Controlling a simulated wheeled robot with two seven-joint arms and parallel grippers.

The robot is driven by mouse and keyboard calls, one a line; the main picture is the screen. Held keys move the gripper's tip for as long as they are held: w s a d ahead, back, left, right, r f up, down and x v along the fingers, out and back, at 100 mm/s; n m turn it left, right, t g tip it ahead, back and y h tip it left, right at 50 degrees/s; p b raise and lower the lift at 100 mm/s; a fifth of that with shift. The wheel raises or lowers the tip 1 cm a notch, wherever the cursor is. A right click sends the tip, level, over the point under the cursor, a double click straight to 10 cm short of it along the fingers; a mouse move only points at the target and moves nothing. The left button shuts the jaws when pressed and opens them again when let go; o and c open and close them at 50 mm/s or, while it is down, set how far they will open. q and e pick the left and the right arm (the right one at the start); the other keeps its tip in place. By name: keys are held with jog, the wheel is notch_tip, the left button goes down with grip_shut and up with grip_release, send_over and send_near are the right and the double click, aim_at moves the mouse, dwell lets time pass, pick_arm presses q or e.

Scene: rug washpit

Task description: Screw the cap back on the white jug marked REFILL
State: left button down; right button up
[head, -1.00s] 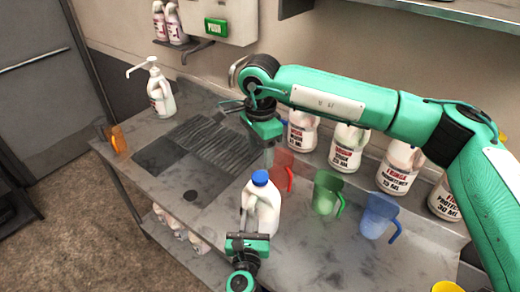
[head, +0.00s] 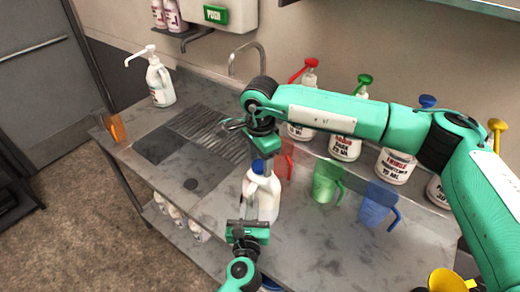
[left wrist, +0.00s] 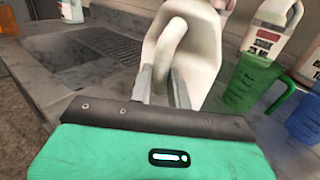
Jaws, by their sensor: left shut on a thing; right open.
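The white jug (head: 266,203) stands upright near the front of the steel bench, its blue cap (head: 260,167) at its mouth. No REFILL marking shows on the side I see. My left gripper (head: 249,220) is shut on the jug's handle; in the left wrist view the two fingers (left wrist: 160,88) close around the handle of the jug (left wrist: 203,50). My right gripper (head: 263,151) is open, pointing down directly above the cap and partly hiding it. I cannot tell whether its fingers touch the cap, or whether the cap is threaded on.
Red (head: 283,160), green (head: 325,184) and blue (head: 377,206) measuring jugs stand right of the jug. Labelled bottles with coloured pumps, such as one (head: 344,147), line the wall. A white pump bottle (head: 160,84) stands at left, beyond the drain grid (head: 205,130).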

jog(key=shift+f, duration=0.25)
jog(key=c, duration=1)
jog(key=o, duration=1.1)
jog(key=shift+o, duration=0.2)
notch_tip(320, 180, up, 12)
